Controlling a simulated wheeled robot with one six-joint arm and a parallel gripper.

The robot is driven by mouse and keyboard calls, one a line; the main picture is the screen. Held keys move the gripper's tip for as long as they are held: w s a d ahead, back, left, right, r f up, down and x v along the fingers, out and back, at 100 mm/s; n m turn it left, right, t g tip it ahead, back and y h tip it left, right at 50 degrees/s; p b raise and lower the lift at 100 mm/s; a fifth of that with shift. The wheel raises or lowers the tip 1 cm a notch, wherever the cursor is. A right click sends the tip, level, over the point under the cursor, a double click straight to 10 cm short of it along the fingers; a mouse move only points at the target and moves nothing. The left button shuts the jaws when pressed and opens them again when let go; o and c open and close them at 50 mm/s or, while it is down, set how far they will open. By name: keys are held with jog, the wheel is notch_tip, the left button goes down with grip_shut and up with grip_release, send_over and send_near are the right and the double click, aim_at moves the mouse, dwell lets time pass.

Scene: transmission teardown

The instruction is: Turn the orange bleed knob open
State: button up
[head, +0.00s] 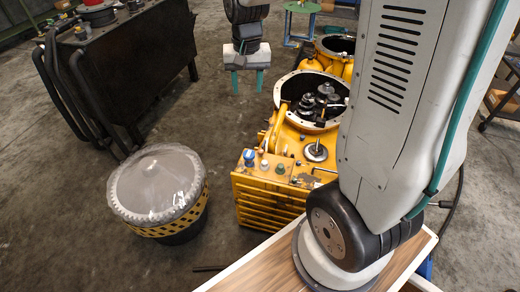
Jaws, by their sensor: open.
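A yellow transmission housing (270,210) stands on the floor in the middle of the head view. Small caps sit along its near top edge: a blue and white one (249,158), a pale one (265,164) and a green one (280,169). I cannot make out clearly which small part is the orange bleed knob. My gripper (247,82) hangs fingers down at the top middle, beyond and above the caps in the picture. Its two teal fingers are apart, with nothing seen between them. My own arm hides the right side of the housing.
A drum with a plastic-wrapped top (158,183) and a yellow-black band stands at left. A dark tank with black hoses (120,55) is at upper left. A second yellow housing (338,50) is behind. A wooden top (262,268) is at the bottom. Bare floor lies between drum and tank.

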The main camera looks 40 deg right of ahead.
jog(key=w+d+f+m, duration=0.1)
jog(key=w+d+f, duration=0.25)
jog(key=f, duration=0.25)
jog(key=w+d+f+m, duration=0.1)
jog(key=w+d+f, duration=0.1)
jog(key=w+f, duration=0.3)
jog(key=m, duration=0.4)
send_over(261, 151)
jog(key=shift+g, duration=0.3)
notch_tip(261, 151, down, 24)
jog(key=shift+w+r, duration=0.1)
notch_tip(261, 151, down, 8)
jog(key=shift+f, duration=0.1)
jog(key=c, duration=1)
